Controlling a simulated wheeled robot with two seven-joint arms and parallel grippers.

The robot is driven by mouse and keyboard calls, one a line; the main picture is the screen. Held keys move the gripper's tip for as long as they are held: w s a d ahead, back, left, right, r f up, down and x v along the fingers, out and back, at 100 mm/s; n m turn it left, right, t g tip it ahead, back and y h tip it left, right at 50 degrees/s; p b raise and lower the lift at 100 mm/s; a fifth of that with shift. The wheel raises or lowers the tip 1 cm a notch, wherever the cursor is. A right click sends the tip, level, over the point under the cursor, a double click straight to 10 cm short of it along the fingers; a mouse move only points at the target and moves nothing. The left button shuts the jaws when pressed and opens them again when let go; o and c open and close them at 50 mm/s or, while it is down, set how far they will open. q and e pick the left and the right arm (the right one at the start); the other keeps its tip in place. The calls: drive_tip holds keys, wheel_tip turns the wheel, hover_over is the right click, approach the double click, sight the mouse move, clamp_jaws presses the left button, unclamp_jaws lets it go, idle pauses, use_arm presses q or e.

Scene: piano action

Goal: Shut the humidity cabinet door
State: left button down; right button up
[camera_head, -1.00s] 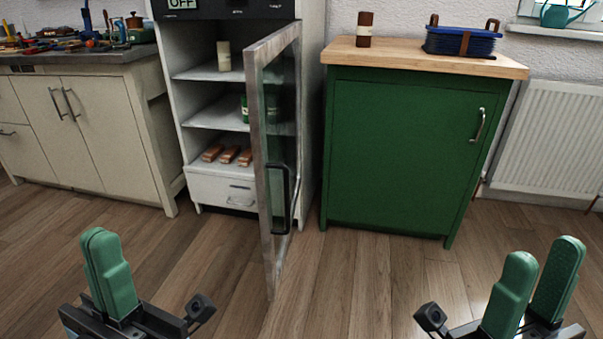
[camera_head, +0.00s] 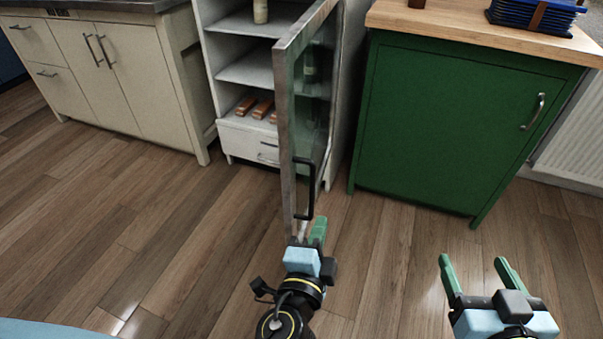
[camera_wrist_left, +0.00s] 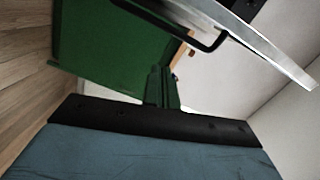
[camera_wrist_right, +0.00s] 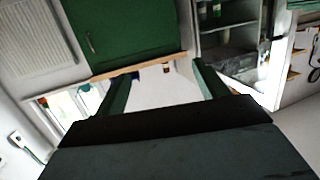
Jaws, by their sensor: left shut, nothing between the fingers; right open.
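The humidity cabinet (camera_head: 240,135) is white, with shelves and a drawer. Its glass door (camera_head: 287,120) has a worn grey frame and stands wide open toward me. The black bar handle (camera_head: 311,190) is on the door's right-hand face. My left gripper (camera_head: 318,232) is shut and empty, just below and near the handle at the door's lower free edge; I cannot tell if it touches. In the left wrist view the door (camera_wrist_left: 245,35) and handle (camera_wrist_left: 205,42) pass above the closed fingers (camera_wrist_left: 162,88). My right gripper (camera_head: 478,268) is open and empty over the floor at right.
A green cabinet (camera_head: 450,120) with a wooden top (camera_head: 480,35) stands right of the humidity cabinet. A cream cupboard (camera_head: 130,80) stands to its left. Brown blocks (camera_head: 258,108) and a cream cylinder (camera_head: 261,12) sit inside. The wooden floor in front is clear.

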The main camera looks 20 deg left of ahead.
use_arm(q)
drive_tip(key=w+a+r+y, duration=0.1)
drive_tip(key=w+a+y, duration=0.3)
drive_tip(key=w+a, duration=0.2)
drive_tip(key=shift+w+y+b, duration=0.3)
drive_tip(key=shift+w+b, duration=0.1)
drive_tip(key=shift+w, duration=0.6)
use_arm(e)
drive_tip(key=shift+a+r+t+y, duration=0.15)
drive_tip(key=shift+a+r+t, duration=0.1)
drive_tip(key=shift+r, duration=0.4)
drive_tip(key=shift+a+r+t+y, duration=0.15)
drive_tip(key=shift+r+t, duration=0.1)
drive_tip(key=shift+r, duration=0.4)
use_arm(q)
drive_tip(key=shift+a+r, duration=0.1)
drive_tip(key=shift+a, duration=0.05)
